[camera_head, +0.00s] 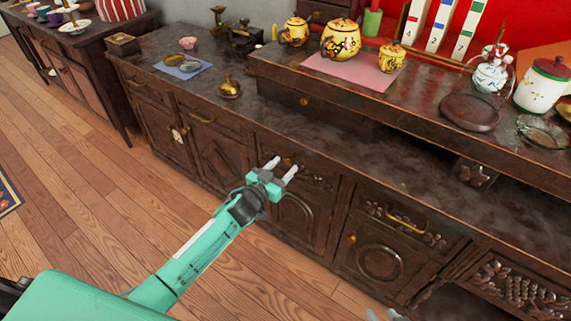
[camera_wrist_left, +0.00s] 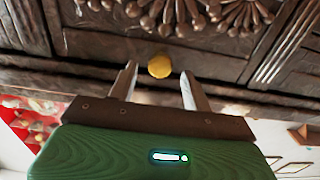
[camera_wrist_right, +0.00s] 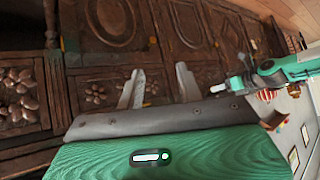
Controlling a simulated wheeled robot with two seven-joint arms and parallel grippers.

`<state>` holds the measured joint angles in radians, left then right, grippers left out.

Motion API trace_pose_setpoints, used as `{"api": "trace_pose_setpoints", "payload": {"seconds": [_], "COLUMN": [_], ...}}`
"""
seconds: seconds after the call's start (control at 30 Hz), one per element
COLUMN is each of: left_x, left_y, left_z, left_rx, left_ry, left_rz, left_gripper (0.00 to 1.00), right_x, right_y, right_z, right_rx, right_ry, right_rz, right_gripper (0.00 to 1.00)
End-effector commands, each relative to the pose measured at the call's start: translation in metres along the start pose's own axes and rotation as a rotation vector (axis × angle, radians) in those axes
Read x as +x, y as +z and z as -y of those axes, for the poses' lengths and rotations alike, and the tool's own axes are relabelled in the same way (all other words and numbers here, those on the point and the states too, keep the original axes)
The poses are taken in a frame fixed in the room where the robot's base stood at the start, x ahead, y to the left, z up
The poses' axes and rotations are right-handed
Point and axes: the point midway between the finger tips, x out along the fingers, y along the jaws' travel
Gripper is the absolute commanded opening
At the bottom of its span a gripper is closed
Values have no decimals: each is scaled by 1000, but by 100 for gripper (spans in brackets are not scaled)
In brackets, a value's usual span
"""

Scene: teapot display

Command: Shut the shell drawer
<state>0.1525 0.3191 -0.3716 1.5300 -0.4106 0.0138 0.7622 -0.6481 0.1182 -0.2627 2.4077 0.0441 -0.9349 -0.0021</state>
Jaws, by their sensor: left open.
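The shell drawer (camera_head: 318,178), dark wood with fan-like carving, is in the front of the long cabinet. Its carved face (camera_wrist_left: 235,40) and round gold knob (camera_wrist_left: 160,65) fill much of the left wrist view. I cannot tell how far it stands out. My left gripper (camera_head: 283,166) is open at the drawer front, partly covering it in the head view. In its wrist view the knob shows between its fingertips; contact is not clear. My right gripper (camera_wrist_right: 160,72) is open and empty, facing the carved cabinet fronts; only its tips show at the head view's bottom edge.
A drawer with a gold bar handle (camera_head: 395,219) is to the right. Yellow teapots (camera_head: 341,40) stand on a pink mat (camera_head: 352,73) on the raised shelf. A small gold pot (camera_head: 229,88) stands on the cabinet top. The wooden floor (camera_head: 90,200) at left is clear.

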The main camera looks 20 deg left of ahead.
Motion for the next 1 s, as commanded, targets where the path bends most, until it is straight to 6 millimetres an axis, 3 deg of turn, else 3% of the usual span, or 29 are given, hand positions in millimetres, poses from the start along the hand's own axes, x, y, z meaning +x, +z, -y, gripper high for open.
{"api": "trace_pose_setpoints", "payload": {"seconds": [0.5, 0.7, 1.0], "left_x": [-94, -113, -118], "left_y": [-1, 0, -1], "left_z": [-1, -1, 0], "left_rx": [0, 0, 0], "left_ry": [1, 1, 1], "left_rz": [1, 0, -1], "left_gripper": [50, 50, 50], "right_x": [-19, -22, -23], "right_y": [7, 9, 10], "right_z": [-19, -22, -23], "right_rx": [6, 7, 8], "right_ry": [52, 60, 62], "right_rz": [152, 178, 185], "right_gripper": [36, 36, 36]}}
